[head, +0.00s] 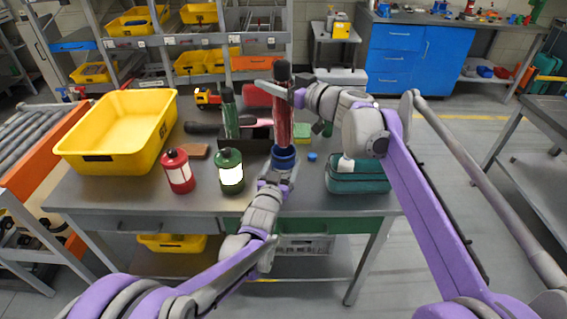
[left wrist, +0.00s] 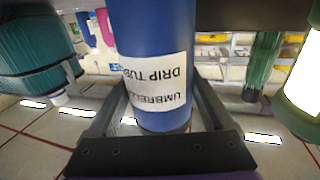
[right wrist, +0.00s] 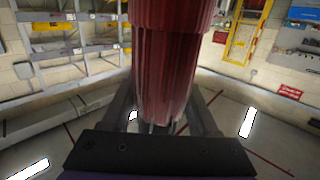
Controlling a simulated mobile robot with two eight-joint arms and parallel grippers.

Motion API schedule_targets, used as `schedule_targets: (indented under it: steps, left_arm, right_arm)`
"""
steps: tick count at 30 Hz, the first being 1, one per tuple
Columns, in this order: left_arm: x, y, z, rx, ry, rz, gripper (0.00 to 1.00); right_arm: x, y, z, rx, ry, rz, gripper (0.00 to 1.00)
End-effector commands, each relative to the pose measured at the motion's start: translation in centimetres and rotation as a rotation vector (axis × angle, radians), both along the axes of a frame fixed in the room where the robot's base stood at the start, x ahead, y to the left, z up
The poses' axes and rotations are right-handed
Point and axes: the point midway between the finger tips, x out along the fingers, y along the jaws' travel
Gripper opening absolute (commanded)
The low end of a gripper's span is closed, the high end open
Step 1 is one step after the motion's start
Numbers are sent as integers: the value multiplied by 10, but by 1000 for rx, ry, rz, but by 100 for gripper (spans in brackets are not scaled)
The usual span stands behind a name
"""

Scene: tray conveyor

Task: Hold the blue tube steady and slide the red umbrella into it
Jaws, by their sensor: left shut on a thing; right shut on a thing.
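The blue tube (head: 285,158) stands upright near the front middle of the table. My left gripper (head: 276,180) is shut on it; its white label shows upside down in the left wrist view (left wrist: 158,85). The folded red umbrella (head: 282,115), with a dark top end, is upright directly above the tube. My right gripper (head: 290,95) is shut around its upper part, and its red cloth fills the middle of the right wrist view (right wrist: 168,60). The umbrella's lower end meets the tube's mouth; I cannot tell how far inside it is.
A green umbrella (head: 229,118) stands in a dark holder (head: 262,136) behind left. A red lantern (head: 178,171) and a green lantern (head: 230,170) stand left of the tube. A teal case (head: 360,178) lies right, a yellow bin (head: 120,128) far left. A blue cap (head: 312,156) is close by.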

Motion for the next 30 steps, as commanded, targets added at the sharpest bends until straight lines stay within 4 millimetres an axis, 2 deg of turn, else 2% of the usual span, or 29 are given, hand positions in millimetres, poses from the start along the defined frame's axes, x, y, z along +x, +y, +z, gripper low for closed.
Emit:
schedule_targets:
  steps: [21,30]
  left_arm:
    - [0,0,0,0,0,0,24]
    - [0,0,0,0,0,0,24]
  right_arm:
    - [0,0,-50,0,0,0,0]
    - [0,0,-56,0,0,0,0]
